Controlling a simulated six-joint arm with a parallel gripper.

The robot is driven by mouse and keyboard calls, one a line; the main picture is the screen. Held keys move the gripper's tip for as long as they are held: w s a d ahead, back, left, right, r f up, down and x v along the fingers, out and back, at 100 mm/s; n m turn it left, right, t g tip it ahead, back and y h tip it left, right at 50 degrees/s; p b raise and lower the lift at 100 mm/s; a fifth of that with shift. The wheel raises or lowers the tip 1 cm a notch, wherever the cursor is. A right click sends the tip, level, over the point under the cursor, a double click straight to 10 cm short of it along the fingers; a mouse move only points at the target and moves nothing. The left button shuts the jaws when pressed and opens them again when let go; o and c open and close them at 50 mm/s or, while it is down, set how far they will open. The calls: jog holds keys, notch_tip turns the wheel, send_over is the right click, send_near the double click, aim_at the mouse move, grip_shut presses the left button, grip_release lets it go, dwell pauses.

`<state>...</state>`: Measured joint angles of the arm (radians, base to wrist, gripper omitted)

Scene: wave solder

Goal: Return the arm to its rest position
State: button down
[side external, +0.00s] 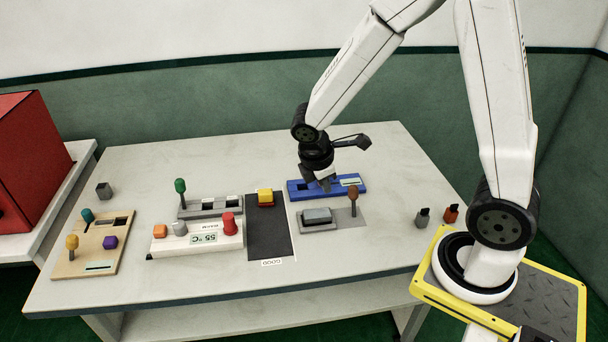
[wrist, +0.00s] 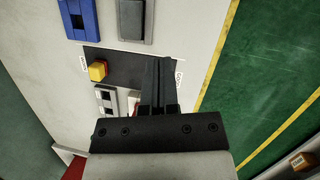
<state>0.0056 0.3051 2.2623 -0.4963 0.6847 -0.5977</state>
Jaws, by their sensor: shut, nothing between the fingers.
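My gripper (side external: 320,184) hangs from my bent arm above the table (side external: 370,280), in front of or over the blue fixture (side external: 350,183) in the side view. In the wrist view its fingers (wrist: 160,62) are together with nothing between them, seen against the black mat (wrist: 125,66). The blue fixture also shows at the upper left of the wrist view (wrist: 82,20). The exact height of the fingertips above the table is hard to tell.
A yellow block (side external: 265,197) sits on the black mat. Near my gripper stand a grey fixture (side external: 318,217) and a brown-knobbed peg (side external: 353,195). A white unit reading 55 °C (side external: 205,240), a green-knobbed peg (side external: 180,187) and a wooden board (side external: 70,262) lie left. The table's right front is mostly clear.

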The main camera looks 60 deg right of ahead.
jog(key=s+a+r+m+t+y, duration=0.2)
jog(key=s+a+m+t+y, duration=0.1)
jog(key=m, duration=0.8)
jog(key=shift+s+a+y, duration=0.3)
jog(key=shift+s+a, duration=0.35)
jog(key=shift+a, duration=0.6)
